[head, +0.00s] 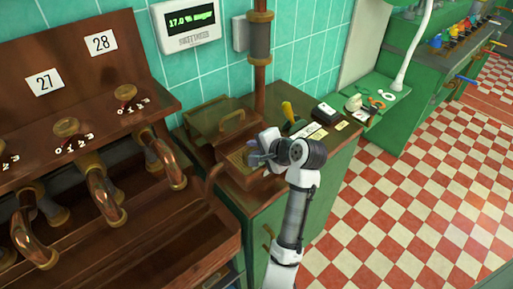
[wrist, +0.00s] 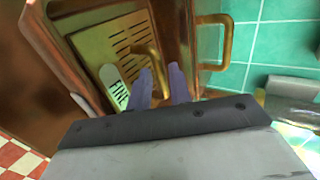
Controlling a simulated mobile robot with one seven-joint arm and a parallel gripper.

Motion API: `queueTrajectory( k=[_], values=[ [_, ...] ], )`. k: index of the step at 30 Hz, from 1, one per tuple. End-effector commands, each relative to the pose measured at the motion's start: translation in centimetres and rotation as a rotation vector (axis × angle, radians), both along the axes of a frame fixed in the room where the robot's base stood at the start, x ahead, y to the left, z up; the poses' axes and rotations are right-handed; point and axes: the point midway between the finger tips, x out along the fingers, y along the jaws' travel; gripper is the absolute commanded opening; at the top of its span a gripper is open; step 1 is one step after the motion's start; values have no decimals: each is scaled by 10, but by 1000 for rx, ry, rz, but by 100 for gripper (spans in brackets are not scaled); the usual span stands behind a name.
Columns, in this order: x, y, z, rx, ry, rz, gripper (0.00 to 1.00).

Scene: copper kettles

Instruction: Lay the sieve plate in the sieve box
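The sieve plate (wrist: 112,40) is a brass plate with dark slots, a raised bar handle and a white label reading "FINE". In the wrist view it lies inside the wooden frame of the sieve box (wrist: 182,38). In the head view the brown sieve box (head: 238,181) stands on the green cabinet, with the plate's brass surface partly hidden by my gripper (head: 255,157). In the wrist view my gripper (wrist: 160,82) has its two fingers apart at the near end of the plate handle, which shows between them. I see a gap, and no clear grip on the handle.
The box's raised wooden lid (head: 216,122) stands behind it; a brass handle (wrist: 228,42) shows in the wrist view. A copper pipe (head: 260,60) rises behind. Copper kettle pipes (head: 105,195) crowd the left.

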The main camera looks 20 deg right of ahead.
Motion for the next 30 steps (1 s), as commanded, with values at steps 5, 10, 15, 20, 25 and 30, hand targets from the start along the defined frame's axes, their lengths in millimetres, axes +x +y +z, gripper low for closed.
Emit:
queueTrajectory(
  k=[5,10,15,20,25,30],
  values=[
    [0,0,2,-1,-1,0,20],
    [-15,-7,13,-3,-4,-3,20],
    [-44,-17,33,-4,-6,-3,20],
    [-69,-26,52,-4,-5,-2,20],
    [-87,-33,65,-2,-2,-2,20],
    [-94,-34,69,-1,0,0,20]
  ],
)
